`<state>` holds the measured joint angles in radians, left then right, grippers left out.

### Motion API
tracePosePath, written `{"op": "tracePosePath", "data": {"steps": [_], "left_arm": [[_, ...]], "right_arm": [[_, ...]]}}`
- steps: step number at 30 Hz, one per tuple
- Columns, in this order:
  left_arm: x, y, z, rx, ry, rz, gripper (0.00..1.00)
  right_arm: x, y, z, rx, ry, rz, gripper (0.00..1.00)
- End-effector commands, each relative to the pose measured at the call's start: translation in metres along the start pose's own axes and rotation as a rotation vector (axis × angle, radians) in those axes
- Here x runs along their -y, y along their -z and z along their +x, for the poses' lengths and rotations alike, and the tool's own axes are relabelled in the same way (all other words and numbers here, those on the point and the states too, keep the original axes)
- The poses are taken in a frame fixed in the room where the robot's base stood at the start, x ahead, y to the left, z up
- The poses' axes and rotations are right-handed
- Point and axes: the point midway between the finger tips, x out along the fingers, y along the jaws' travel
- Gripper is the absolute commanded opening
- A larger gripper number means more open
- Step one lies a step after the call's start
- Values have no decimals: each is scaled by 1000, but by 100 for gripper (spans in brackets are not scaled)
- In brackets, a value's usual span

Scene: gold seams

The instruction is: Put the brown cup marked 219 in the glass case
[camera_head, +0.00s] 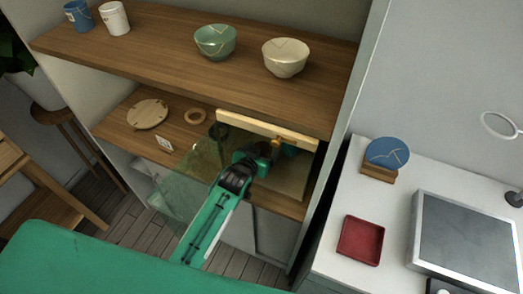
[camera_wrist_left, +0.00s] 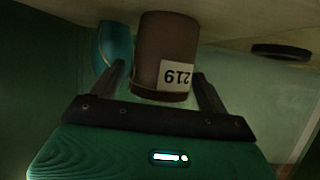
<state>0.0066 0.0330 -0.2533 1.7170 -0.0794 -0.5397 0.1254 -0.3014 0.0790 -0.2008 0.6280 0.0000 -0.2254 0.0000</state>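The brown cup marked 219 (camera_wrist_left: 165,50) shows in the left wrist view, its white label upside down in the picture. My left gripper (camera_wrist_left: 160,72) is open, with one finger on each side of the cup; a gap shows at the left finger, and the right finger looks close to the cup's edge. In the head view my left gripper (camera_head: 268,150) reaches into the glass case (camera_head: 268,124), which has a pale wood top rail and stands on the lower shelf. Its greenish glass panel (camera_head: 185,185) stands out at the left. The cup is not clear in the head view. My right gripper is not in view.
A blue cup with a gold seam (camera_wrist_left: 115,45) stands close beside the brown cup. A dark ring (camera_wrist_left: 282,52) lies to the right. The upper shelf (camera_head: 165,40) is overhead.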

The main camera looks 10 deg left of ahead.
Motion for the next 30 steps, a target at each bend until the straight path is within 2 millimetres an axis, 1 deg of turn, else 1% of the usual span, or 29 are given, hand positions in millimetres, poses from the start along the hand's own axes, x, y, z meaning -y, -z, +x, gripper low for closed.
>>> {"op": "tracePosePath", "data": {"steps": [8,9,11,14,20,24,27,30], "left_arm": [[0,2,-1,-1,0,0,77],[0,4,-2,-2,0,0,77],[0,2,-6,0,0,0,77],[0,1,-18,0,0,0,77],[0,1,-57,1,0,0,77],[0,1,-84,0,0,0,77],[0,1,-100,0,0,0,77],[0,2,-111,0,0,0,77]], "right_arm": [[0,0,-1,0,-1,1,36],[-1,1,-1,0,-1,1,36],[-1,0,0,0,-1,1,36],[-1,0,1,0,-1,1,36],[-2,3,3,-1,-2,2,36],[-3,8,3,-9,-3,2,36],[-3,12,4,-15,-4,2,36],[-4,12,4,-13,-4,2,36]]}}
